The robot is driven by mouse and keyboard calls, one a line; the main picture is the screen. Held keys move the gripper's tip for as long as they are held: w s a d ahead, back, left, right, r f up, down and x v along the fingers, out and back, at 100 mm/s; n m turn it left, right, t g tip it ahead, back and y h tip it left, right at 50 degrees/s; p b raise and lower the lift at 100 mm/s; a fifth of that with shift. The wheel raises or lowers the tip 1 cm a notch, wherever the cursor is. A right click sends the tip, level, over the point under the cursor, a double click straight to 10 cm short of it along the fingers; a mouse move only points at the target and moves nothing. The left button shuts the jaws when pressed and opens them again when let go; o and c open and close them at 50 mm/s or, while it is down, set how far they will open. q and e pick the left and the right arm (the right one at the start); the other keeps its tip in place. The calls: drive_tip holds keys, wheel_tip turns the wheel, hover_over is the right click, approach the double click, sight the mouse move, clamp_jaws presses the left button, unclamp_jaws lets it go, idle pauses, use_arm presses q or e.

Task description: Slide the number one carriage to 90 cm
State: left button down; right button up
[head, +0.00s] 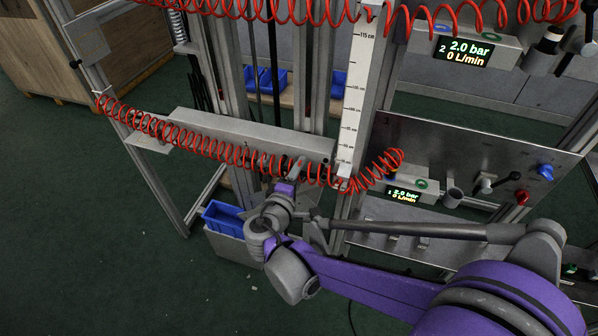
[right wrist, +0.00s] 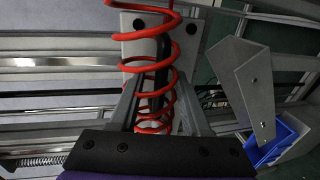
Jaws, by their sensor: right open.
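A long grey crossbeam (head: 215,124), seemingly the number one carriage, hangs across the upright rails in the head view; I see no number on it. A white scale (head: 352,100) in centimetres stands at its right end, with 115 near the top and smaller values below. My right gripper (head: 291,176) is at the beam's right part, partly hidden by a red coiled hose. In the right wrist view its open fingers (right wrist: 161,105) stand either side of a black handle (right wrist: 162,62) on a grey plate (right wrist: 138,45). Contact cannot be told. My left gripper is not in view.
The red coiled hose (head: 190,142) runs along the beam and crosses in front of the handle. A display (head: 404,195) marked 1 and a valve panel (head: 470,150) are at right. A blue bin (head: 222,217) sits below left. Open floor lies at left.

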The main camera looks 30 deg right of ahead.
drive_tip(key=shift+c, duration=0.3)
clamp_jaws()
idle(1.1)
